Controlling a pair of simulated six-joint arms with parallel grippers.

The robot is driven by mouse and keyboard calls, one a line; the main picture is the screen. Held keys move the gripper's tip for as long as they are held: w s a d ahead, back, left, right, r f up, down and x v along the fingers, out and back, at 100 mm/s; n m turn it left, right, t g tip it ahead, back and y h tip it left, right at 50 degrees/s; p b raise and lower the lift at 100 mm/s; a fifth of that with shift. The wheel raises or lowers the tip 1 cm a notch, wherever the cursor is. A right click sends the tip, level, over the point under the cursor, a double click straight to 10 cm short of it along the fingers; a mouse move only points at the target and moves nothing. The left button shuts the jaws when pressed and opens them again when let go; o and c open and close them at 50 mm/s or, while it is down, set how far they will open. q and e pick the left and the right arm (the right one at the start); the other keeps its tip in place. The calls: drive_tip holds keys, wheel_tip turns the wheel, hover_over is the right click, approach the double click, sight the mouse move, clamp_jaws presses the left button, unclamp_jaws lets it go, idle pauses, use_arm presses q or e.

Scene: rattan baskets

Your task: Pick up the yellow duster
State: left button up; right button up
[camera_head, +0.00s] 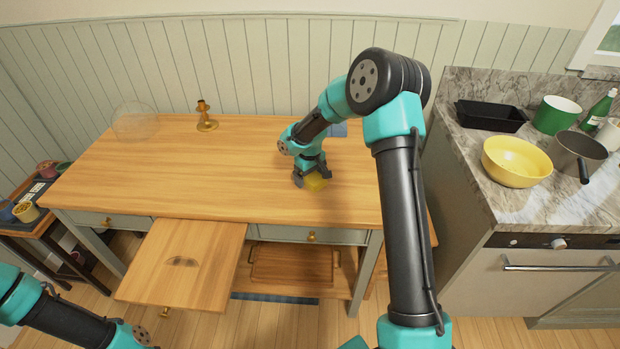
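The yellow duster (317,183) is a small yellow block-like thing on the wooden table (200,165), right of the table's middle. My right gripper (313,180) points down at it from above. Its two fingers are apart, one on each side of the duster, which is partly hidden. I cannot tell whether the fingers press on it. The duster looks to be at the table surface. My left arm enters at the lower left corner, and its gripper fingers do not show.
A brass candlestick (205,117) and a clear glass dome (134,121) stand at the table's back left. A blue flat item (339,130) lies behind my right gripper. A wooden board (178,275) juts out at the front. A counter with a yellow bowl (516,162) is at right.

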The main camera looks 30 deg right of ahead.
drive_tip(key=c, duration=0.9)
drive_tip(key=shift+r, duration=0.1)
drive_tip(key=shift+r, duration=1.25)
drive_tip(key=s+a, duration=0.2)
drive_tip(key=s, duration=0.2)
drive_tip(key=s+a+r, duration=0.1)
drive_tip(key=s+a, duration=0.2)
drive_tip(key=s, duration=0.2)
drive_tip(key=s+a+r, duration=0.1)
drive_tip(key=s+a, duration=0.2)
drive_tip(key=s, duration=0.1)
drive_tip(key=shift+s+a+r, duration=0.15)
drive_tip(key=shift+s+a, duration=0.05)
drive_tip(key=shift+s, duration=0.15)
